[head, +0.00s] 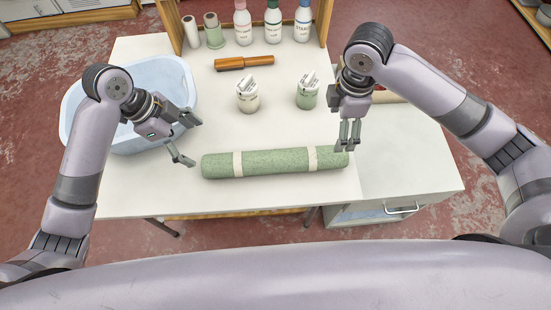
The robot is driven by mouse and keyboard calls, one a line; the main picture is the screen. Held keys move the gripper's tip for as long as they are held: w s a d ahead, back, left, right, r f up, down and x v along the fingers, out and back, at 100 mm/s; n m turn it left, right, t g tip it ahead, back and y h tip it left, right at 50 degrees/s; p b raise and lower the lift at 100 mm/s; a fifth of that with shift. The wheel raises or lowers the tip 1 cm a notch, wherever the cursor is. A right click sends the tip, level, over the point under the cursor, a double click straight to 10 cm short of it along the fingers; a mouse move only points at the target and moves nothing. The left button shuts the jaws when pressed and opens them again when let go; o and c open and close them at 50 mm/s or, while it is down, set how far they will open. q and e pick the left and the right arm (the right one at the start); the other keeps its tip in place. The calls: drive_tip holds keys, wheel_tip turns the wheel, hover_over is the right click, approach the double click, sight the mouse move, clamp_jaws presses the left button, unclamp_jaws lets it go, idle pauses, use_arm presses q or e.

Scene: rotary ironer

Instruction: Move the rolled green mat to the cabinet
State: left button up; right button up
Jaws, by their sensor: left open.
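The rolled green mat (275,161), tied with two pale bands, lies lengthwise left to right near the front of the white table (140,190). The white cabinet (425,165) stands against the table's right side, with a metal handle on its front. My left gripper (190,142) is open and empty, just beyond the mat's left end. My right gripper (348,136) points down at the mat's right end. Its fingers look close together, and I cannot tell whether they touch the mat or how far they are apart.
A pale blue basin (162,78) stands at the left behind my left gripper. Several bottles (273,22) stand in a wooden shelf at the back. The cabinet's top is clear near its front.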

sight(224, 165)
use_arm(q)
drive_tip(key=x, duration=1.5)
drive_tip(key=shift+s+d+f, duration=0.1)
drive_tip(key=shift+d, duration=0.05)
use_arm(e)
wheel_tip(224, 165, down, 15)
drive_tip(key=shift+s+f, duration=0.1)
drive_tip(key=shift+f, duration=0.05)
use_arm(q)
drive_tip(key=c, duration=1.7)
use_arm(e)
drive_tip(key=c, duration=1.7)
